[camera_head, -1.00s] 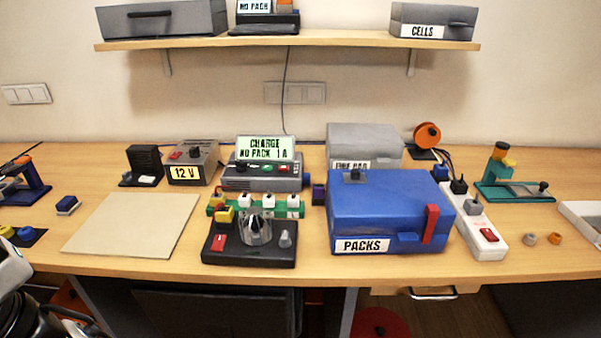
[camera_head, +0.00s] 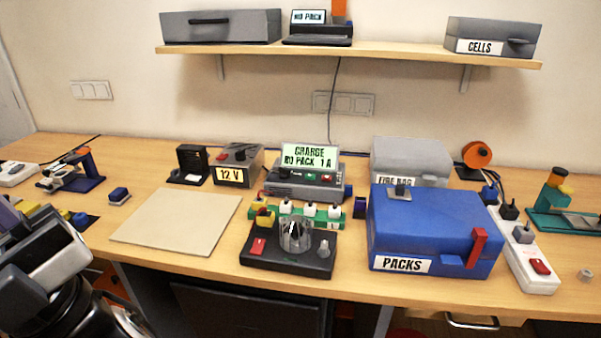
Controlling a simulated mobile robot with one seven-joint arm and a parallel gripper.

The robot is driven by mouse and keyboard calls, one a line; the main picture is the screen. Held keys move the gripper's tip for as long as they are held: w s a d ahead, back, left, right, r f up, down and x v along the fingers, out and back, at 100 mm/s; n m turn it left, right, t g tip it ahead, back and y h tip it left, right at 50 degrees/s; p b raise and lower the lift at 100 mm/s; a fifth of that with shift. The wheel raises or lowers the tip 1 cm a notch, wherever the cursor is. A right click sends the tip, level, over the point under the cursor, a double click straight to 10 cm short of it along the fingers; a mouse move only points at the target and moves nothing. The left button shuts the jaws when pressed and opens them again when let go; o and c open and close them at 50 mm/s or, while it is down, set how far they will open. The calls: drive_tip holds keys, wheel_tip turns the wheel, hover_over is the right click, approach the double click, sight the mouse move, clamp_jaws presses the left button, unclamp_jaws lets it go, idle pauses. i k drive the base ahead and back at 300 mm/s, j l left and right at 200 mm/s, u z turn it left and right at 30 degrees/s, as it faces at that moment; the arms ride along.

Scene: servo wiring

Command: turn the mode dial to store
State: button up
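A grey charger (camera_head: 330,190) stands mid-table, its lit screen (camera_head: 310,157) reading CHARGE, NO PACK 1 A. A small dark knob (camera_head: 297,172) and coloured buttons are on its front. In front of it, a black box (camera_head: 262,262) carries a large clear or silver dial (camera_head: 296,235), a red switch (camera_head: 258,246) and a small grey knob (camera_head: 324,248). I cannot read marks around either dial, nor tell which is the mode dial. My gripper (camera_head: 40,245) is at the lower left, away from both; its fingers are not clear.
A green strip with several white blocks (camera_head: 309,209) lies between charger and black box. A blue PACKS box (camera_head: 430,225) stands close on the right. A bare beige board (camera_head: 175,220) lies left. A 12 V unit (camera_head: 238,165) is behind it.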

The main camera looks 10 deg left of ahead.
sight(284, 173)
drive_tip(key=u, duration=1.05)
drive_tip(key=k+l+u, duration=0.1)
drive_tip(key=l+u, duration=0.2)
drive_tip(key=k+l+u, duration=0.1)
drive_tip(key=u, duration=0.2)
drive_tip(key=l, duration=0.15)
